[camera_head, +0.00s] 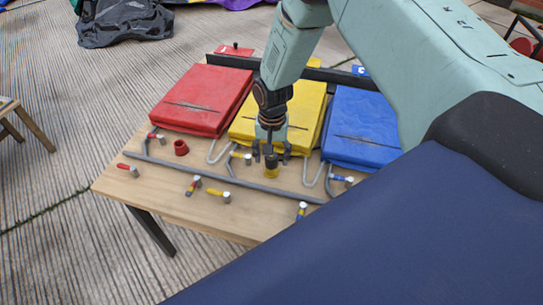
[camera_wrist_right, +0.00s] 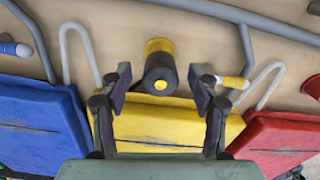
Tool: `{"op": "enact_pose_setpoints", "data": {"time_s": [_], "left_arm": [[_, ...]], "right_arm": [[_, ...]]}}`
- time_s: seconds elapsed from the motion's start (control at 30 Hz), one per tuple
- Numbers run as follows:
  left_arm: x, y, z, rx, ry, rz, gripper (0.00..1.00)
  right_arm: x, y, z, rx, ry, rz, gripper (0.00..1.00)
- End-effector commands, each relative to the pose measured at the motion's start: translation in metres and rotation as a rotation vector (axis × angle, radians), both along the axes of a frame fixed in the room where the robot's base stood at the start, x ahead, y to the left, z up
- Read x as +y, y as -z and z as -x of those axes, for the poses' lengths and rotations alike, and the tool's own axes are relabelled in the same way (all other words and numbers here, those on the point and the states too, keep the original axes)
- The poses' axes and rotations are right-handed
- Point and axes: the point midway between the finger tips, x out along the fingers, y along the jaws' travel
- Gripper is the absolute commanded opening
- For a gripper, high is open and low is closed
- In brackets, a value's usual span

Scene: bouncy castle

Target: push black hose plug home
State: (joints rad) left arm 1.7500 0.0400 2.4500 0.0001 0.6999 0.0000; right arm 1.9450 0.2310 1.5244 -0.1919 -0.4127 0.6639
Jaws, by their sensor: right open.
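The black hose plug (camera_head: 271,160) stands upright at a yellow socket (camera_head: 271,173) on the wooden table, in front of the yellow cushion. How deep the plug sits cannot be told. My right gripper (camera_head: 271,152) is over the plug, fingers pointing down. In the wrist view its open fingers (camera_wrist_right: 159,84) stand apart on either side of the plug, with gaps showing. My left gripper is not in view.
Red (camera_head: 204,98), yellow (camera_head: 300,120) and blue (camera_head: 362,128) cushions lie across the table (camera_head: 240,212). A grey pipe (camera_head: 230,180) runs along its front with several coloured-handled valves. A red socket (camera_head: 181,148) stands to the left. A wooden stool (camera_head: 22,120) is at far left.

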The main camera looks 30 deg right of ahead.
Motion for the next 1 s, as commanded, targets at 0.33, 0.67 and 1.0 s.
{"op": "enact_pose_setpoints", "data": {"time_s": [0.33,0.67,1.0], "left_arm": [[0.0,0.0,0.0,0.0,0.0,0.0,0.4],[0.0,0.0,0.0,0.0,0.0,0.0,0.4],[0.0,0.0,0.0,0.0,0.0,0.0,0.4]], "right_arm": [[0.0,-0.068,-0.001,-0.006,0.001,-0.001,0.61],[-0.001,-0.11,0.0,-0.003,0.0,-0.001,0.61],[-0.001,-0.113,0.001,-0.001,0.0,0.0,0.61]]}}
